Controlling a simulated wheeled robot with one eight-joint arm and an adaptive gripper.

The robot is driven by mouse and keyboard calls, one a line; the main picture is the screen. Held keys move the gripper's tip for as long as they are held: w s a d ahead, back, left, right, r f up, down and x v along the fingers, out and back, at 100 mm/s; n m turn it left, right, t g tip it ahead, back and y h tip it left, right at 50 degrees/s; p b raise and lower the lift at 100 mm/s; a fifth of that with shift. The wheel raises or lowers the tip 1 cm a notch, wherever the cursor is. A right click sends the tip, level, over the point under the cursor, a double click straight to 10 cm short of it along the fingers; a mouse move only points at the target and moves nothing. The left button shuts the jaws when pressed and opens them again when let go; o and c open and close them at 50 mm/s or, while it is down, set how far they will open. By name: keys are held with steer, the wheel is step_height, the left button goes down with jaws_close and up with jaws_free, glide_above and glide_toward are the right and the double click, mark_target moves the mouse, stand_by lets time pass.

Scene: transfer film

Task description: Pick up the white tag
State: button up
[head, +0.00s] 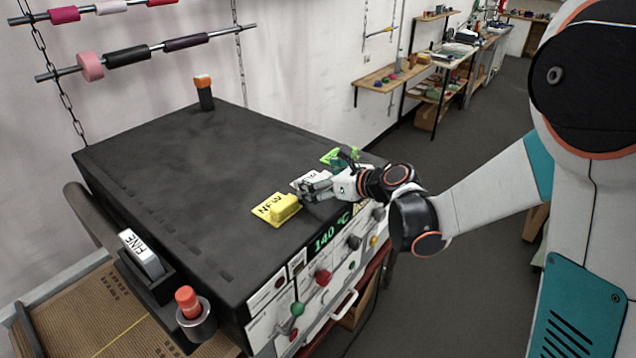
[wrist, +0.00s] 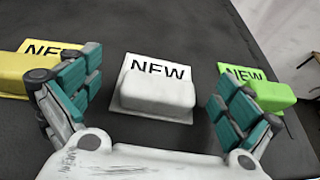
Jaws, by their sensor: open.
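The white tag (wrist: 157,92) lies flat on the dark machine top, with "NEW" printed above its raised white block. In the head view the white tag (head: 305,180) is partly hidden by my gripper (head: 322,188). In the wrist view my gripper (wrist: 155,112) is open, with one finger to the left of the tag and one to the right. The fingers look apart from the tag, and nothing is held.
A yellow "NEW" tag (head: 278,208) lies to the left of the white one, and a green tag (head: 338,156) to the right. The machine top (head: 215,165) is otherwise mostly clear. An orange-capped post (head: 204,92) stands at its back corner.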

steer(key=shift+c, duration=0.5)
steer(key=c, duration=0.9)
steer(key=shift+o, duration=0.2)
